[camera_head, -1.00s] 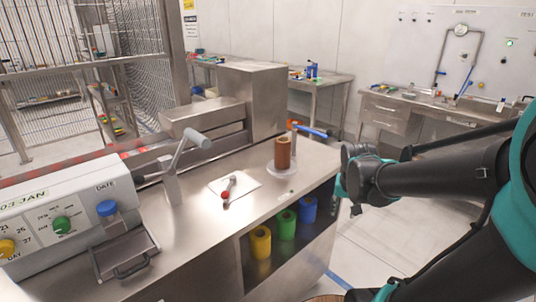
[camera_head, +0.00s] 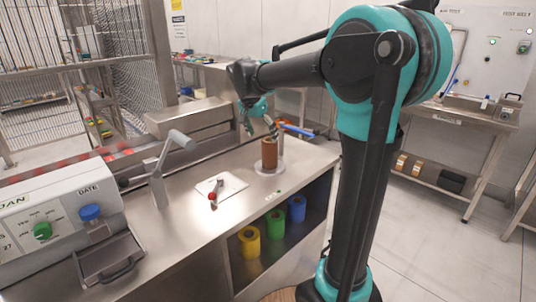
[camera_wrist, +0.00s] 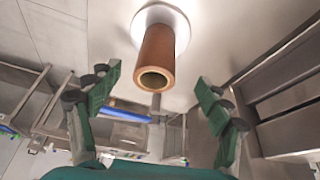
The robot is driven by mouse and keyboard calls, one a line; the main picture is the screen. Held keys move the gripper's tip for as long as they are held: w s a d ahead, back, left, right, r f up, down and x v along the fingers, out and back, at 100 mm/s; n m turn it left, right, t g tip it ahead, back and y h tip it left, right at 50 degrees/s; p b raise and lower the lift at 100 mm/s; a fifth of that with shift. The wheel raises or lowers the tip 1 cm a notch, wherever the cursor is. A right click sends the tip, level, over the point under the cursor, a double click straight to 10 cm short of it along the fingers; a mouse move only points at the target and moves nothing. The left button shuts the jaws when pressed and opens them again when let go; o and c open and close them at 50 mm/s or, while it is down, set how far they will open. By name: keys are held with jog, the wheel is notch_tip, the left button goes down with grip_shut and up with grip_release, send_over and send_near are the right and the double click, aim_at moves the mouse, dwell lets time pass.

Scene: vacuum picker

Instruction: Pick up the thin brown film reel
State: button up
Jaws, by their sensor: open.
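The brown film reel (camera_head: 269,154) stands upright on a pale round plate (camera_head: 276,168) on the steel counter. It is a hollow cylinder. In the wrist view the reel (camera_wrist: 157,58) shows its open end, with the plate (camera_wrist: 177,22) behind it. My gripper (camera_head: 259,125) is open and empty, just above the reel's top and slightly to its left in the head view. In the wrist view its green fingers lie to either side of the reel's line, with gaps on both sides; neither seems to touch it.
A blue-handled bar (camera_head: 298,130) is close behind the reel. A crank handle (camera_head: 165,160) and a white sheet with a red-tipped tool (camera_head: 213,195) are to the left. Yellow (camera_head: 249,242), green (camera_head: 275,223) and blue (camera_head: 297,208) rolls sit on the shelf below.

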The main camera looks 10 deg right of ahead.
aim_at(270, 153)
jog(key=x, duration=1.1)
jog(key=shift+d, duration=0.25)
jog(key=shift+c, duration=0.2)
jog(key=c, duration=1.3)
jog(key=shift+r, duration=0.15)
